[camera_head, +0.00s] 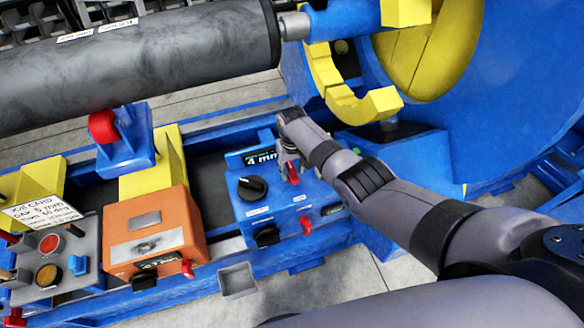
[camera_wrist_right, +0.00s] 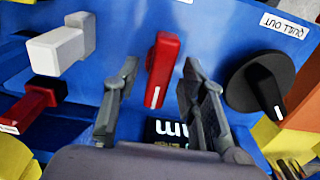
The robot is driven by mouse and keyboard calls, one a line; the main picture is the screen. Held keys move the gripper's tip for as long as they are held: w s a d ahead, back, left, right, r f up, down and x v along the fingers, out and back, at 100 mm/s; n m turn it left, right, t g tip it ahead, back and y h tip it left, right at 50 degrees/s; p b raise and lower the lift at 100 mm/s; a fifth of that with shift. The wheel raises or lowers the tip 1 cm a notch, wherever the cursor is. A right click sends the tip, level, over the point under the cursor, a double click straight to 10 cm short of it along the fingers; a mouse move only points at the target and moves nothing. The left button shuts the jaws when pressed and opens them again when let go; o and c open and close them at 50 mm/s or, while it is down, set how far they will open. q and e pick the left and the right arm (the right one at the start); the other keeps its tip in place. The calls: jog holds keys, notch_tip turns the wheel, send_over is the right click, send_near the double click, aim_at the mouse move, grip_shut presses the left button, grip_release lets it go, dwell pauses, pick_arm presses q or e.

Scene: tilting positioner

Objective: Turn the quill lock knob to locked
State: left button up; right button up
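A red knob (camera_wrist_right: 163,66) with a white pointer line stands on the blue control box (camera_head: 240,209); it also shows in the head view (camera_head: 292,172), partly covered by my right gripper. No label on it is readable, so I cannot confirm it is the quill lock knob. My right gripper (camera_head: 288,160) is open over the box. In the right wrist view its fingers (camera_wrist_right: 160,78) stand on either side of the red knob, with visible gaps. My left gripper is not in view.
A display (camera_head: 261,157) reading "4 mm" sits on the box. A pale grey knob (camera_wrist_right: 62,46) and a red lever (camera_wrist_right: 35,101) are at the left in the wrist view. An orange box (camera_head: 160,235) and a grey roller (camera_head: 140,65) lie left in the head view.

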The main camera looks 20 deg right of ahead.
aim_at(292, 171)
notch_tip(292, 171, up, 12)
dwell(0.6)
jog(key=shift+f, duration=0.1)
